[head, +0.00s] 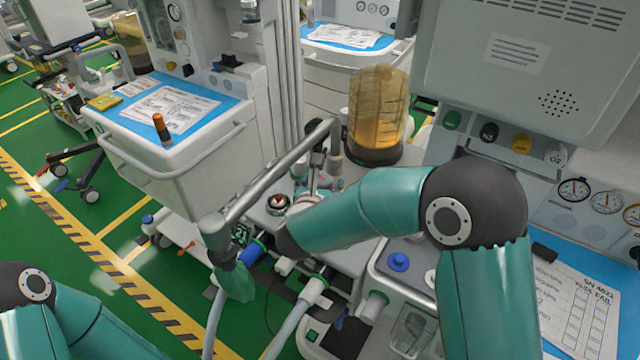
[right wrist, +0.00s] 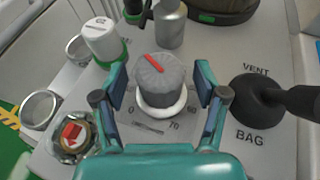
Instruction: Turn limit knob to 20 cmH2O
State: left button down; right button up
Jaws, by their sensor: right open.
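The limit knob (right wrist: 162,78) is grey and ribbed with a red line on top, on a white collar, in the middle of the right wrist view. The red line runs to the upper left. Printed marks 0, 60 and 70 show around its lower side; the other numbers are hidden. My right gripper (right wrist: 161,84) is open, with one finger on each side of the knob. Small gaps seem to show between fingers and knob; I cannot tell whether either touches. In the head view my right forearm largely covers this spot.
A black BAG/VENT lever (right wrist: 257,101) stands close right of the knob. A round valve with a red arrow (right wrist: 75,134) is at lower left, also in the head view (head: 277,203). A metal rail (head: 280,172) and an amber canister (head: 378,105) flank the area.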

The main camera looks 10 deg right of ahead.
jog(key=v, duration=1.1)
jog(key=shift+s+a, duration=0.1)
jog(key=shift+s, duration=0.1)
